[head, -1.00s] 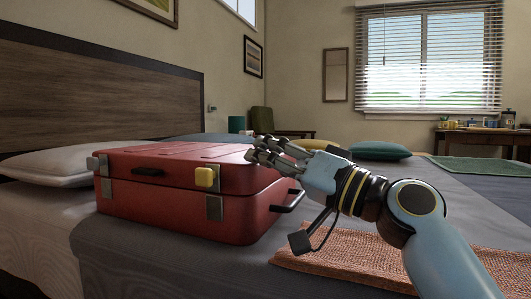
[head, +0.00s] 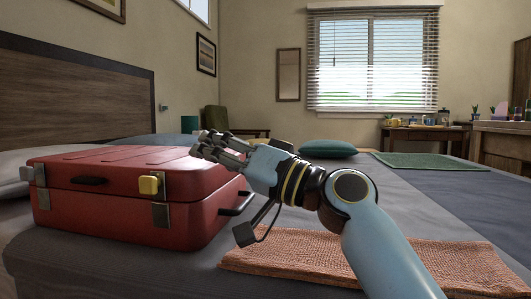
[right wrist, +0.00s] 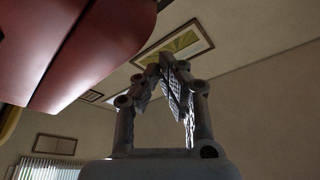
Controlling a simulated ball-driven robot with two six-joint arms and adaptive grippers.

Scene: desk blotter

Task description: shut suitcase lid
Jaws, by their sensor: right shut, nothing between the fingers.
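The red suitcase (head: 105,215) lies on the bed at the left in the head view. Its lid (head: 125,158) is down over the base, with a seam along the front; I cannot tell whether it is fully closed. A yellow latch (head: 148,185) and a dark handle (head: 89,181) are on the lid's front. My right gripper (head: 205,144) is shut and empty at the lid's right edge; contact cannot be told. In the right wrist view its fingertips (right wrist: 168,58) meet, with red suitcase parts (right wrist: 100,45) at upper left. My left gripper is not in view.
An orange woven mat (head: 340,262) lies on the bed under my right arm. A teal pillow (head: 327,148) and a green mat (head: 430,161) are farther back. The grey bed surface (head: 400,195) is clear to the right of my arm.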

